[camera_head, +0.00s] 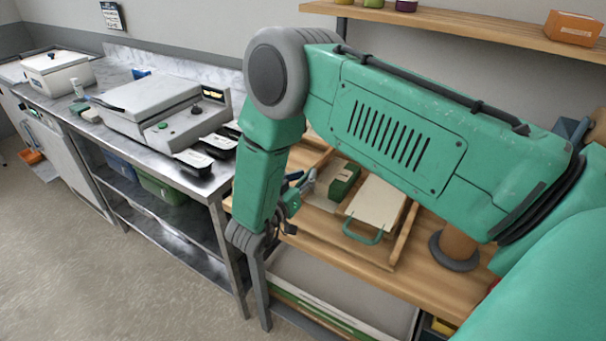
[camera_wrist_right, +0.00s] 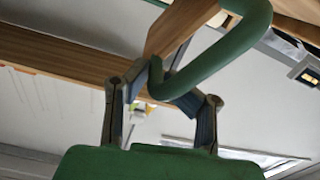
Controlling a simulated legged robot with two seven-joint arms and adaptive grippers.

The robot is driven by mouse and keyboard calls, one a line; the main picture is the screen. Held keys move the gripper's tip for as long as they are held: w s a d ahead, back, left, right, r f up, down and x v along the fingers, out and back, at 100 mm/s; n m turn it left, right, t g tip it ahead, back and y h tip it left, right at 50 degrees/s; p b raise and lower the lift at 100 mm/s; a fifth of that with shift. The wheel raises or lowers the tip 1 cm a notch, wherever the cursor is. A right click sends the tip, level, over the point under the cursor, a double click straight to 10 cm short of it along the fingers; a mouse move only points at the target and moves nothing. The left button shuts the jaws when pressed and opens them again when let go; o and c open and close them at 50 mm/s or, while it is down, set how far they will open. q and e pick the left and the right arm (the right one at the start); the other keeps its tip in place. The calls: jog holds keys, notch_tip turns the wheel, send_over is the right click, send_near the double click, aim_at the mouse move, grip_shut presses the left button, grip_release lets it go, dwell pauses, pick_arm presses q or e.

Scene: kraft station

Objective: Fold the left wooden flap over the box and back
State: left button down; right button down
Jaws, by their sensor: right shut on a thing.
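My right gripper (camera_head: 291,198) is at the left edge of the wooden box area on the workbench, partly hidden behind my forearm. In the right wrist view my right gripper (camera_wrist_right: 160,93) has its fingers closed around the lower end of a curved green handle (camera_wrist_right: 228,48). A wooden piece (camera_wrist_right: 180,24), apparently the left flap, is beside the handle. In the head view my arm hides most of that flap. The box holds a green block (camera_head: 344,180). A cream panel (camera_head: 376,201) with a green handle (camera_head: 362,234) lies right of the block. My left gripper is out of view.
A steel counter (camera_head: 215,182) with a grey press (camera_head: 150,105) stands to the left. A brown cylinder on a dark base (camera_head: 455,255) stands at the bench's right. A shelf (camera_head: 450,24) runs above. Bare bench wood (camera_head: 420,292) shows in front.

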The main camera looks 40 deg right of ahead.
jog(key=shift+s+d, duration=0.1)
jog(key=shift+d, duration=0.9)
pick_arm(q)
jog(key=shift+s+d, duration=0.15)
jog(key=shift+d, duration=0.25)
